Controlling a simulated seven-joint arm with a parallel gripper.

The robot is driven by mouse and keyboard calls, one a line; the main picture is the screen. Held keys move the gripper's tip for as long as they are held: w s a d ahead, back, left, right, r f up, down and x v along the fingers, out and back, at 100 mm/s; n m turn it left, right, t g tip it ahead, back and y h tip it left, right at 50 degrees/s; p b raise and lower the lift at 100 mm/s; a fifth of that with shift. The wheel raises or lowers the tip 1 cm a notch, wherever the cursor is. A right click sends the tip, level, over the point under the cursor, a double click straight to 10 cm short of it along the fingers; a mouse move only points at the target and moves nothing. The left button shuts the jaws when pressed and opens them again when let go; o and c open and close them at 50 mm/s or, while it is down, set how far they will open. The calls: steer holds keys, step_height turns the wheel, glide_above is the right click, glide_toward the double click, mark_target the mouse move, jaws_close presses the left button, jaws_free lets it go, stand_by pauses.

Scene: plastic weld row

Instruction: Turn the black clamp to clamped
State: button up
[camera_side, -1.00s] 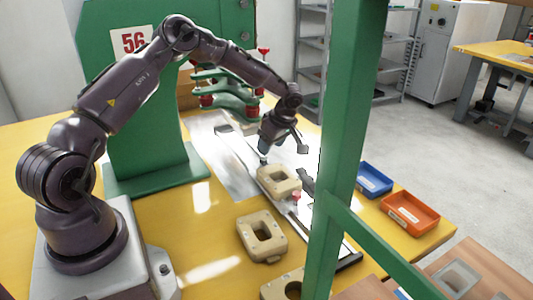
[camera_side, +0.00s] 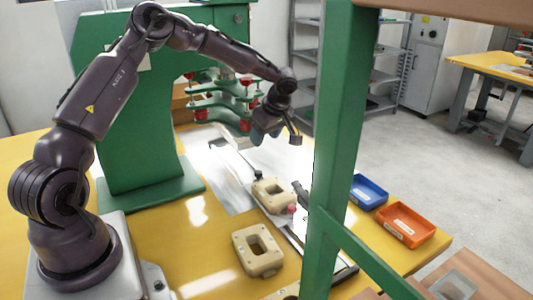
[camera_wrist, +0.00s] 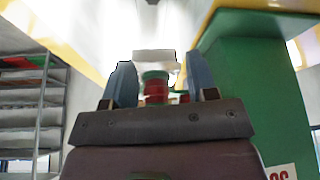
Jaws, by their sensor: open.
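A dark clamp-like piece (camera_side: 301,193) stands beside the beige block (camera_side: 271,195) on the fixture rail in the side view, partly hidden by the green post. A thin dark rod with a black end (camera_side: 258,175) stands at the block's other side. I cannot tell for sure which of these is the black clamp, or its setting. My gripper (camera_side: 257,138) is above and behind the block, apart from both pieces. In the wrist view my gripper (camera_wrist: 161,82) has its two blue-grey fingers apart, with nothing held between them; neither dark piece is recognisable there.
A green post (camera_side: 340,120) crosses the side view in front of the fixture. The green press (camera_side: 150,130) with red-and-green arms (camera_side: 215,100) stands behind my gripper. Another beige block (camera_side: 258,250) lies nearer. Blue (camera_side: 369,191) and orange (camera_side: 406,225) trays sit right.

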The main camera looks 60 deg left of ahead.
mark_target(259, 172)
steer(key=a+f+m, duration=0.1)
steer(key=f, duration=0.3)
steer(key=a+f+m, duration=0.1)
steer(key=f, duration=0.3)
steer(key=a+f+m+t, duration=0.1)
steer(key=f, duration=0.4)
steer(key=shift+a, duration=0.25)
steer(key=c, duration=0.9)
